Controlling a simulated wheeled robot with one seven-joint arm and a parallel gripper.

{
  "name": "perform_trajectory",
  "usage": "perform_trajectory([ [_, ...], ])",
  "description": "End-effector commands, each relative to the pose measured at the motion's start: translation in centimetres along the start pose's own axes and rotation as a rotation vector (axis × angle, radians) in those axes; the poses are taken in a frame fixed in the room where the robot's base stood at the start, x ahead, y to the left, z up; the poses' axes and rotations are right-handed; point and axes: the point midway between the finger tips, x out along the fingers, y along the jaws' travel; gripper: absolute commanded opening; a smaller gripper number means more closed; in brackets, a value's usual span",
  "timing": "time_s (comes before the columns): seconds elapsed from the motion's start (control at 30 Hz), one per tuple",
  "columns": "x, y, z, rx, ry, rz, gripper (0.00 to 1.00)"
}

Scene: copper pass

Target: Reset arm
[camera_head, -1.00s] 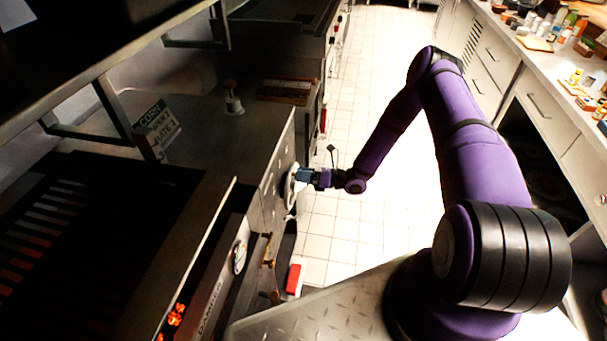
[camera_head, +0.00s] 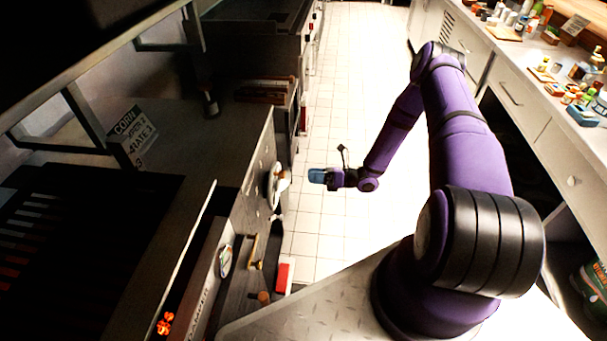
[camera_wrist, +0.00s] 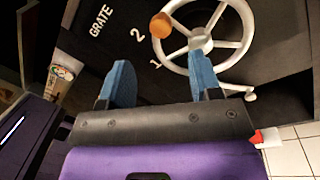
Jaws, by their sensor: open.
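My gripper (camera_head: 318,176) is at the end of my purple arm, over the aisle in the head view. It is apart from the white handwheel (camera_head: 277,186) on the dark cabinet front. In the wrist view my gripper (camera_wrist: 163,82) shows two blue fingers spread apart with nothing between them. The white spoked handwheel (camera_wrist: 243,30), with an orange-brown knob (camera_wrist: 162,25), lies beyond the fingertips. The panel behind it carries the word GRATE and numbers.
A grill with a dark grate (camera_head: 50,235) stands at the left. A corn and grate sign (camera_head: 132,135) stands on the cabinet top. A cluttered counter (camera_head: 505,50) runs along the right. The tiled floor (camera_head: 335,110) between them is clear. A red and white box (camera_head: 284,274) sits low near the cabinet.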

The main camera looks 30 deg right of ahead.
Motion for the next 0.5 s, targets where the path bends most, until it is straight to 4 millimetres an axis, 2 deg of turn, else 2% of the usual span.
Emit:
perform_trajectory([
  [0.13, -0.74, -0.01, 0.03, 0.0, -0.001, -0.001, 0.58],
  [0.5, -0.78, 0.0, 0.02, 0.0, 0.0, 0.0, 0.58],
])
